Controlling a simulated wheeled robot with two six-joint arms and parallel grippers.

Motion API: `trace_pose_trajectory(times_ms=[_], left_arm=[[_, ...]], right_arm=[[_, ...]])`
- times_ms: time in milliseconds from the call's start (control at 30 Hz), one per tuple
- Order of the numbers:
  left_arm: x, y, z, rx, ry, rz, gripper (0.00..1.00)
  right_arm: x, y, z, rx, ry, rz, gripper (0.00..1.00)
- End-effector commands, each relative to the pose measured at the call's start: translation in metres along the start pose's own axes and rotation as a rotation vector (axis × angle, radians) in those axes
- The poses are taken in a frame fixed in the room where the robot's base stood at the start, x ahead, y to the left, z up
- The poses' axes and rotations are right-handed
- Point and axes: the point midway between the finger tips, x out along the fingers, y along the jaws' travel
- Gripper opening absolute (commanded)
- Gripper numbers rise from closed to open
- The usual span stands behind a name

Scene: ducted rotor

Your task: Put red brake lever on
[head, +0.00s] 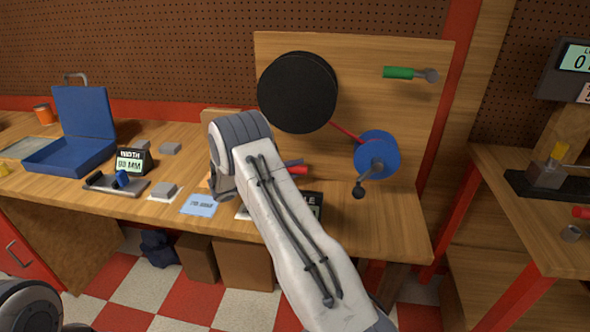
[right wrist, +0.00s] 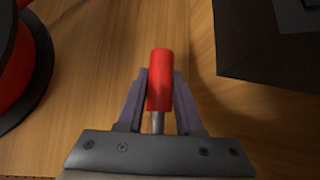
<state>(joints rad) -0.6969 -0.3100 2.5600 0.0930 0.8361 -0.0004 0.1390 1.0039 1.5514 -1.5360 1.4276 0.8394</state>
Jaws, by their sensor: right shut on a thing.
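My right gripper (head: 292,164) is shut on the red brake lever (head: 299,170), mostly hidden behind my wrist in the head view. In the right wrist view the lever's red grip (right wrist: 160,80) lies between the two fingers, with a short metal rod (right wrist: 157,122) toward the palm. A green lever (head: 398,73) with a metal end is on the upright wooden board (head: 400,110). A large black disc (head: 297,92) and a blue wheel (head: 377,153) are also on the board, joined by a thin red bar. My left gripper is out of view.
A black sign (head: 314,203) stands near the bench front, partly behind my arm. An open blue case (head: 82,125), a width display (head: 133,162), and small grey blocks are to the left. A second bench (head: 540,235) stands at the right. Bench surface between sign and board's right edge is clear.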

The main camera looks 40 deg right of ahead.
Motion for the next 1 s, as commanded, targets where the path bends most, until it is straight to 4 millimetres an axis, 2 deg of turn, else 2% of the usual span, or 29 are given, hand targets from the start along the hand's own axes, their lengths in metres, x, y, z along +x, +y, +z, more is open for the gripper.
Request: trace_pose_trajectory(times_ms=[100,200,400,567,833,867,900,1000], left_arm=[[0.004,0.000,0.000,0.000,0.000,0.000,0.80],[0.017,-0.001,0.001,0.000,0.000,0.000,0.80],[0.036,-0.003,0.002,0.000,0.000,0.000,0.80],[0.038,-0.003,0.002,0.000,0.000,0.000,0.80],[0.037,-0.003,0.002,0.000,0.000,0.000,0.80],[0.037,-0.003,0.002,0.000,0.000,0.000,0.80],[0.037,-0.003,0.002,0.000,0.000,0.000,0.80],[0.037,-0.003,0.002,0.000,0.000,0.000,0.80]], right_arm=[[0.000,-0.002,0.000,-0.013,-0.003,0.010,0.00],[-0.001,0.000,0.000,-0.071,-0.020,0.069,0.00],[-0.007,0.021,0.000,-0.269,-0.076,0.267,0.00],[-0.011,0.032,-0.001,-0.346,-0.097,0.341,0.00],[-0.011,0.033,-0.001,-0.350,-0.098,0.344,0.00],[-0.011,0.033,-0.001,-0.350,-0.097,0.344,0.46],[-0.011,0.033,-0.001,-0.349,-0.097,0.344,0.62],[-0.011,0.034,-0.001,-0.348,-0.097,0.344,0.64]])
